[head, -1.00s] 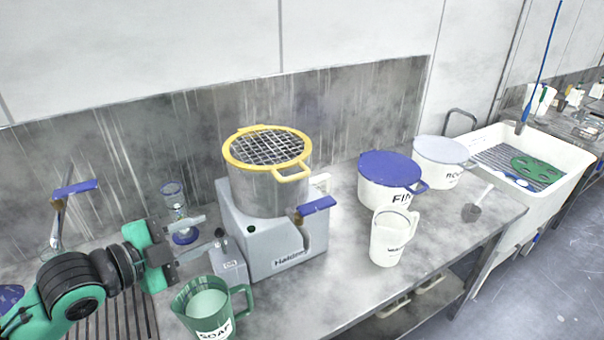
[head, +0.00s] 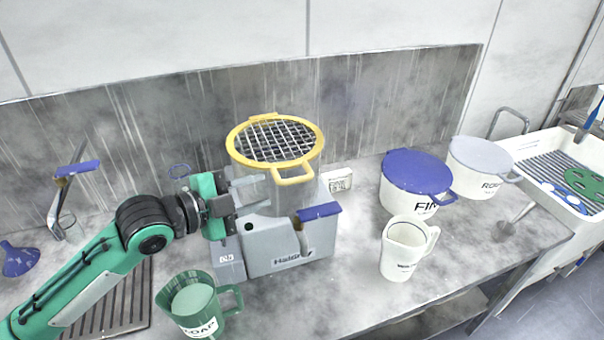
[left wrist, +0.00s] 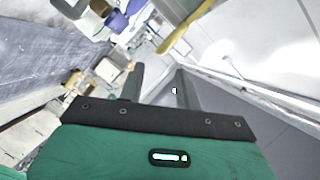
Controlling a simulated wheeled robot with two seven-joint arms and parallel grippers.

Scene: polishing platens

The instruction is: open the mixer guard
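The mixer guard (head: 275,141) is a yellow ring with a wire grid, lying flat and closed on the steel mixer bowl (head: 305,178). Its yellow handle (head: 294,178) sticks out at the front right. In the left wrist view a yellow part (left wrist: 186,28) shows beyond the fingers (left wrist: 160,80). My right gripper is out of view.
A green soap jug (head: 190,305) stands in front of my left arm. A white jug (head: 405,248), a blue-lidded tub (head: 415,182) and a grey-lidded tub (head: 478,165) stand to the right. Bare counter (head: 345,275) lies right of the mixer.

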